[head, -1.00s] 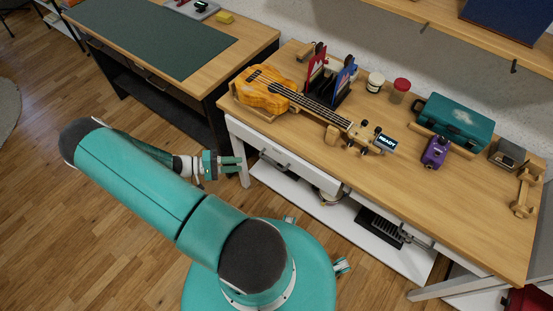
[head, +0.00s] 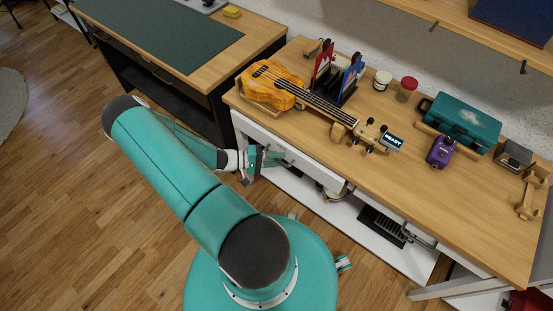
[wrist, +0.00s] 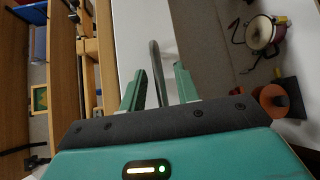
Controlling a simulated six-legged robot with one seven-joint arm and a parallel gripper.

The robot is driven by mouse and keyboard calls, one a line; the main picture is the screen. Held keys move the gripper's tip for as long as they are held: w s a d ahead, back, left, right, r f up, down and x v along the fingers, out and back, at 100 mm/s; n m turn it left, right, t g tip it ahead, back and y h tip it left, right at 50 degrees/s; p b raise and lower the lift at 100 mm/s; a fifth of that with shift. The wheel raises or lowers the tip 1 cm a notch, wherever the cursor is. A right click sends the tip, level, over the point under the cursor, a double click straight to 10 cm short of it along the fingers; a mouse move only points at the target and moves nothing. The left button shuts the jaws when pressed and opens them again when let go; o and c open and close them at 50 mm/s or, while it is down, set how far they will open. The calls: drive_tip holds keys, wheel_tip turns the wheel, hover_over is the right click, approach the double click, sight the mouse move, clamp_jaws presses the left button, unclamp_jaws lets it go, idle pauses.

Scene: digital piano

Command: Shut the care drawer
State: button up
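A white drawer front (head: 310,169) is under the left part of the wooden workbench. Its right end stands out a little from the bench, so it looks partly open. No label shows that it is the care drawer. My gripper (head: 275,158) is at the left part of this front. In the wrist view my gripper (wrist: 156,82) has its two green fingers spread apart. A grey bar, apparently the drawer handle (wrist: 157,70), stands between them, with no clear contact on either finger. A white surface (wrist: 134,35) lies beyond the fingers.
A ukulele (head: 272,87), a teal case (head: 461,121), a purple pedal (head: 441,151) and jars are on the workbench (head: 440,205). Another drawer front with a handle (head: 420,237) is farther right. A low white shelf (head: 330,212) lies below. Wooden floor (head: 70,190) is clear at left.

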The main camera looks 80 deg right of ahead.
sight(281, 151)
drive_tip(key=shift+c, duration=0.2)
clamp_jaws()
drive_tip(key=shift+d, duration=0.1)
drive_tip(key=shift+s+d, duration=0.25)
drive_tip(key=shift+d, duration=0.35)
drive_tip(key=shift+s+d, duration=0.25)
drive_tip(key=shift+d, duration=0.35)
drive_tip(key=shift+s+d, duration=0.25)
drive_tip(key=shift+d, duration=0.35)
drive_tip(key=shift+o, duration=0.2)
unclamp_jaws()
drive_tip(key=shift+d, duration=0.1)
drive_tip(key=shift+s+r, duration=0.1)
